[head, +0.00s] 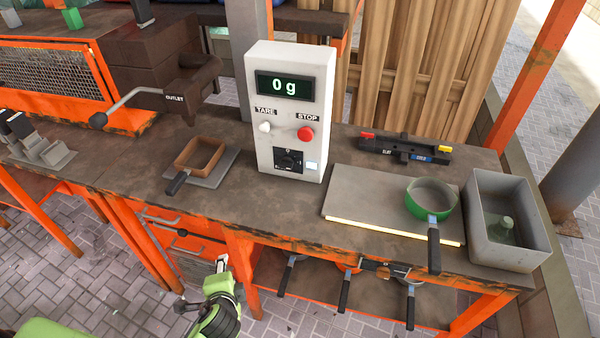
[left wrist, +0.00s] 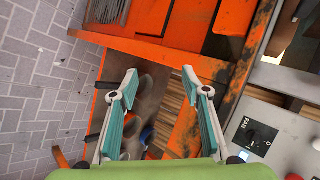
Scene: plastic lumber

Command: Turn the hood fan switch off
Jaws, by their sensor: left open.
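The hood fan switch (head: 289,160) is a black rotary knob on a square black plate, low on the front of a white control box (head: 262,110). In the left wrist view the fan switch (left wrist: 261,138) sits at the right edge, beside the word FAN. The knob's exact setting is too small to tell. A lit pale-blue square (head: 312,165) is right of it. My left gripper (head: 200,285) is open and empty, in front of the bench and below its top, left of and apart from the switch. Its two fingers (left wrist: 160,74) are spread in the wrist view. My right gripper is not in view.
The box also carries a red STOP button (head: 305,134), a white TARE knob (head: 265,127) and a display reading 0 g. A brown square mould (head: 200,155) stands to its left, a green pan (head: 432,200) to its right.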

